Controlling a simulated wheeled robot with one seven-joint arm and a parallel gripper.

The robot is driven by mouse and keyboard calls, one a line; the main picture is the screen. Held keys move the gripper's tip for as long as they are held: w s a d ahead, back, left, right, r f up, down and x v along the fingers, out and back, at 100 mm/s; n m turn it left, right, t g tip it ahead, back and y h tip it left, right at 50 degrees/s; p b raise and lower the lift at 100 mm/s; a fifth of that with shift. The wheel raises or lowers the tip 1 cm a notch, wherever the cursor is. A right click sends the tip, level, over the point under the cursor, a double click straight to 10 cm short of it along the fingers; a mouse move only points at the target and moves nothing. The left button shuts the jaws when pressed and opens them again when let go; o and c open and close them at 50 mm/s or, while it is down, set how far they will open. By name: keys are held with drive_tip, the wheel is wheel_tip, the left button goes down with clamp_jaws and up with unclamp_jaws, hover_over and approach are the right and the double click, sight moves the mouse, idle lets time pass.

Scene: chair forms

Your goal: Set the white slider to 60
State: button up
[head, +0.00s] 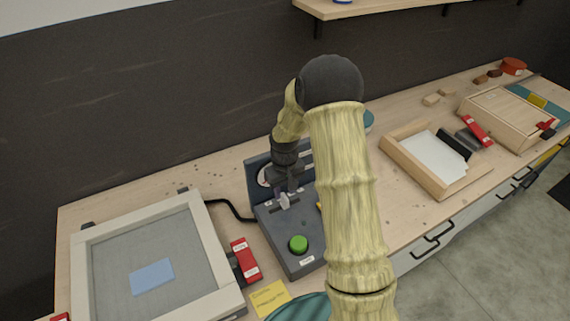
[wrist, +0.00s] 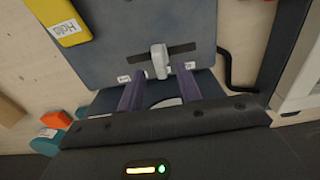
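The white slider (wrist: 159,62) is a pale knob in a dark slot on the blue-grey control box (wrist: 110,30). In the head view the slider (head: 284,201) shows just below my gripper (head: 287,186). In the wrist view my two purple fingers are apart, one on each side of the knob, with the knob at or just beyond the fingertips. I see no clear contact. Small white labels lie near the slot's ends, too small to read. The box also has a green button (head: 299,243) and an upright back panel, partly hidden by my arm.
A light-framed screen unit (head: 88,265) stands left of the box, with a red labelled block (head: 245,259) between. A yellow note (head: 269,297) lies in front. A yellow labelled piece (wrist: 68,22) sits beside the slot. A wooden tray (head: 405,166) and a wooden case (head: 497,120) are farther right.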

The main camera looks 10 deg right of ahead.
sight(285, 196)
wheel_tip(285, 196, up, 13)
drive_tip(key=b, duration=0.1)
drive_tip(key=shift+r+b, duration=0.2)
drive_tip(key=shift+b, duration=0.15)
drive_tip(key=s+m+t, duration=0.2)
drive_tip(key=s, duration=1.7)
drive_tip(key=shift+s+f+m+t, duration=0.3)
drive_tip(key=shift+s+f, duration=0.05)
drive_tip(key=shift+a, duration=0.1)
drive_tip(key=shift+w, duration=0.15)
idle(0.3)
